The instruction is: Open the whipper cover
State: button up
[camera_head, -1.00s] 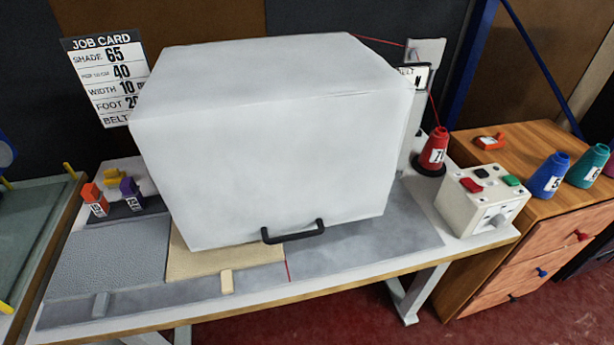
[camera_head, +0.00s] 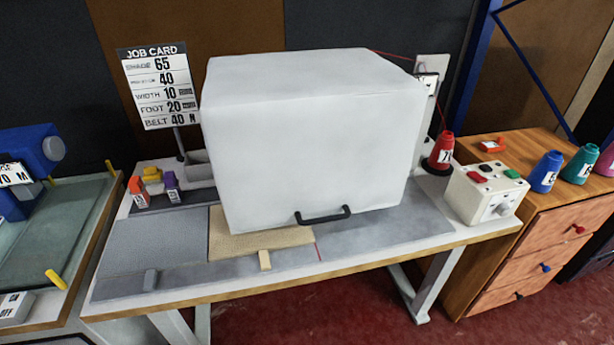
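The whipper cover (camera_head: 300,150) is a large white box-shaped cover standing shut on the work table (camera_head: 270,282). A black handle (camera_head: 322,216) sits at its lower front edge. The machine under the cover is hidden. A tan piece of rug (camera_head: 258,242) sticks out from beneath the cover's front. My gripper is not in view.
A control box (camera_head: 485,194) with red and green buttons and a red thread cone (camera_head: 441,151) stand right of the cover. A wooden drawer cabinet (camera_head: 545,230) adjoins on the right. A job card (camera_head: 156,85) stands behind left. Another table with a blue machine (camera_head: 30,160) is at far left.

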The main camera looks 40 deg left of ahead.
aim_at(312, 137)
jog(key=z, duration=0.25)
jog(key=i, duration=0.1)
jog(key=u, duration=1.75)
jog(key=k, duration=0.5)
jog(key=u, duration=0.2)
jog(key=i, duration=0.45)
jog(key=z, duration=0.2)
jog(key=k, duration=0.45)
jog(key=u, duration=0.3)
jog(key=i, duration=0.15)
jog(key=z, duration=0.15)
